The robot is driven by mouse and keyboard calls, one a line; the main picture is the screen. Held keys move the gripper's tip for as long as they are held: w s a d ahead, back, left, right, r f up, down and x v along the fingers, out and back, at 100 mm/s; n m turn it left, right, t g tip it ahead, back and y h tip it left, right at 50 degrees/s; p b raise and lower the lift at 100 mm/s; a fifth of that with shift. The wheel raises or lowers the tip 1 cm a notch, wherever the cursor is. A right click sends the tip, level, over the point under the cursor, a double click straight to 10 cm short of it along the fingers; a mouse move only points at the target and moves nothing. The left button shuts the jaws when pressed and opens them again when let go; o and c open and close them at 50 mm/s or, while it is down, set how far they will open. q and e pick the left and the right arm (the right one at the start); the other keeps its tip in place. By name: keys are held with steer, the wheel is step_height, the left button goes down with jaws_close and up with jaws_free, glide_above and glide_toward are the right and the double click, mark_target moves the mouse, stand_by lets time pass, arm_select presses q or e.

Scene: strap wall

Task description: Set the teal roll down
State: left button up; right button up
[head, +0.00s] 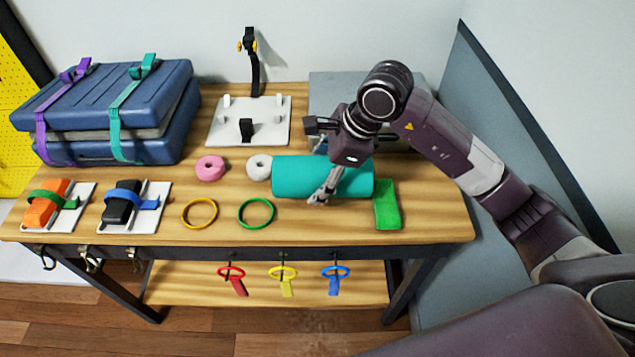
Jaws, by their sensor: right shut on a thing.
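The teal roll (298,176) is a thick cylinder lying lengthwise left to right at the right part of the wooden table. My right gripper (324,194) reaches down over the roll from the upper right and is shut on it, with a finger showing at its front side. Whether the roll touches the tabletop or is held slightly above it, I cannot tell. The gripper and wrist hide part of the roll's right half. My left gripper is not in view.
A green block (387,205) is close to the roll's right end. A white ring (259,167) and pink ring (210,168) are at its left. A green hoop (256,213) and yellow hoop (199,213) lie in front. A grey box (330,88) stands behind.

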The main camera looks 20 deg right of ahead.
step_height(320, 180, down, 3)
steer(key=shift+f, duration=0.1)
steer(key=shift+f, duration=0.2)
steer(key=o, duration=1.2)
steer(key=shift+o, duration=0.2)
steer(key=shift+r, duration=0.15)
steer(key=shift+r, duration=0.25)
steer(key=b+v, duration=0.1)
steer(key=v, duration=0.6)
steer(key=shift+s, duration=0.1)
